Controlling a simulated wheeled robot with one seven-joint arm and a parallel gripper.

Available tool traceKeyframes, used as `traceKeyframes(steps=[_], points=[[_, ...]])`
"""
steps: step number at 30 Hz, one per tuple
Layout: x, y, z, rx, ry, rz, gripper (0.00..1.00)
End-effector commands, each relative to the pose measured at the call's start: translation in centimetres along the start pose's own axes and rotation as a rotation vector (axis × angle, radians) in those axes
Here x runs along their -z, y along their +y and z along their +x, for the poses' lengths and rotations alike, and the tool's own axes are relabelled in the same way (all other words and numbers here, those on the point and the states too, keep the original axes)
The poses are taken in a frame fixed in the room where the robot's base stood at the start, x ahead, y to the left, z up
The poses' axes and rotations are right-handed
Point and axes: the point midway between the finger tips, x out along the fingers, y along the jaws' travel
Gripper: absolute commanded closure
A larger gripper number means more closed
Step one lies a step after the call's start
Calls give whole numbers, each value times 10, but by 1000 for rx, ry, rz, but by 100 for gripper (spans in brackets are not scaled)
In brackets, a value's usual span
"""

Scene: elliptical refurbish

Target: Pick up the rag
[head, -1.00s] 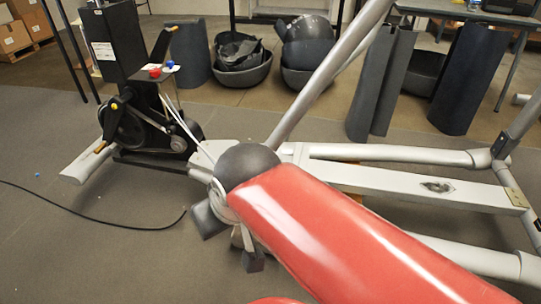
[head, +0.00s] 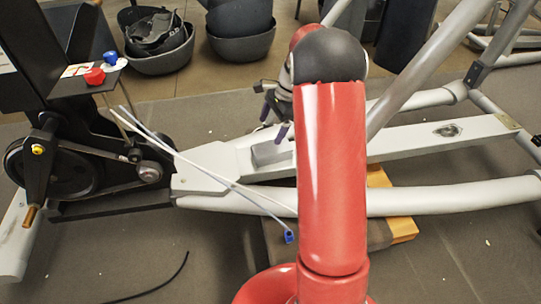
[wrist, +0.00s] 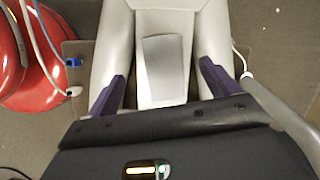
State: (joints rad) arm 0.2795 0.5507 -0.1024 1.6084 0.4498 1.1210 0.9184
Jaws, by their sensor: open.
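I cannot make out a rag for certain in either view. My gripper (head: 275,118) is partly hidden behind my red arm in the head view, over the pale frame (head: 215,160) of the elliptical machine. In the wrist view my gripper (wrist: 162,84) is open, with its two purple fingers apart and nothing held between them. A flat pale grey rectangular patch (wrist: 163,60) lies on the frame between and beyond the fingers. I cannot tell whether it is cloth or part of the machine. A dark stain-like patch (head: 447,130) marks the frame's rail at right.
A black flywheel housing (head: 75,160) stands at left. Red (head: 94,76) and blue (head: 110,58) knob-like items sit on its small shelf. White cables (head: 190,165) cross the frame to a blue plug (head: 289,237). A wooden block (head: 403,229) lies under the rail. Dark tubs (head: 240,42) stand behind.

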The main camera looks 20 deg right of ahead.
Motion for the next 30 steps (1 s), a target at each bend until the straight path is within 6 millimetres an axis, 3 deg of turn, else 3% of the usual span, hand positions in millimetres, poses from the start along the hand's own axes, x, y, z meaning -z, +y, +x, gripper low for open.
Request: traceKeyframes(steps=[1,6,17,24,30], points=[[12,-4,15,-8,-13,45,13],[27,-11,34,-18,-34,119,13],[27,-6,70,-20,-35,124,13],[26,0,105,-21,-35,122,13],[25,-1,110,-19,-35,122,13]])
